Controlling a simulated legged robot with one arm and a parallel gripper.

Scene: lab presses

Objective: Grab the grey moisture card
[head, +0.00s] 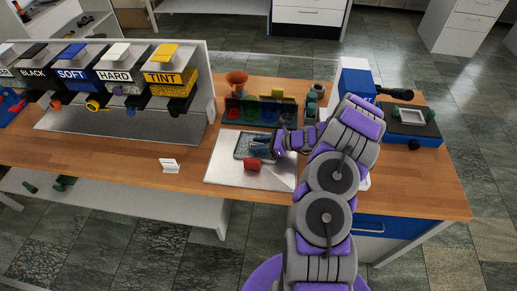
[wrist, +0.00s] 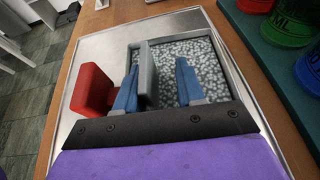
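The grey moisture card (wrist: 149,72) stands upright in the wrist view, at the left side of a shallow tray of grey granules (wrist: 205,62). My gripper (wrist: 157,85) is open, with one blue finger on each side of the card. The left finger is close to the card; whether it touches I cannot tell. Granules show in the gap between the card and the right finger. In the head view my gripper (head: 262,149) is over the tray (head: 239,146), and I cannot make out the card there.
A red block (wrist: 92,89) stands just left of the left finger. The tray and block are on a metal plate (head: 222,172) on the wooden bench. Coloured cups in a green rack (head: 262,113) stand behind. A labelled dispenser row (head: 120,75) is at left, a blue machine (head: 357,85) at right.

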